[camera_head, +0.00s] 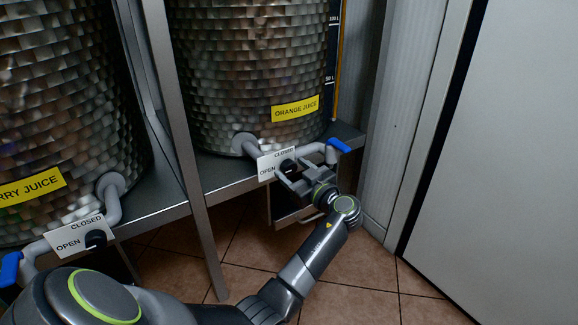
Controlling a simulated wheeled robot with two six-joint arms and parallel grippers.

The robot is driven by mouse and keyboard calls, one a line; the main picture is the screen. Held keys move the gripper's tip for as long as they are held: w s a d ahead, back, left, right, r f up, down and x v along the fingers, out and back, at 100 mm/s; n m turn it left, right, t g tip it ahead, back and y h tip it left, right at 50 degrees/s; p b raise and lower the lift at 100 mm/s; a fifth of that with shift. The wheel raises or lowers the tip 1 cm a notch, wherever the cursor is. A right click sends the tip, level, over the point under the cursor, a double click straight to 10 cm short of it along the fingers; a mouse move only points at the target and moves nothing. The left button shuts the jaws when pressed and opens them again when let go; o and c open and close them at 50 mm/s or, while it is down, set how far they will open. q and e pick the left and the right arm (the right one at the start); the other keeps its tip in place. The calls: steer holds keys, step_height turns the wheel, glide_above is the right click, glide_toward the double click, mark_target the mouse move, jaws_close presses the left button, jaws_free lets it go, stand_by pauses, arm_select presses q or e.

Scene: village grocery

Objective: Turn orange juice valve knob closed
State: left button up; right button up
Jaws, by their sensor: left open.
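The orange juice tank (250,60) stands at the back, with a yellow ORANGE JUICE label (295,108). Below it a white OPEN/CLOSED plate (268,163) sits on the outlet pipe. The black valve knob (287,165) shows at the plate's right side, partly hidden by my gripper. My left gripper (286,176) is open, with its fingers close to the knob; I cannot tell whether they touch it. The knob's exact setting is hidden. My right gripper is not in view.
A metal post (190,150) of the rack stands left of my gripper. A pale wall panel (500,150) bounds the right. Tiled floor (345,285) lies below.

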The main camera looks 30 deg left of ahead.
arm_select(q)
steer(key=shift+c, duration=0.2)
steer(key=c, duration=0.9)
steer(key=shift+c, duration=0.2)
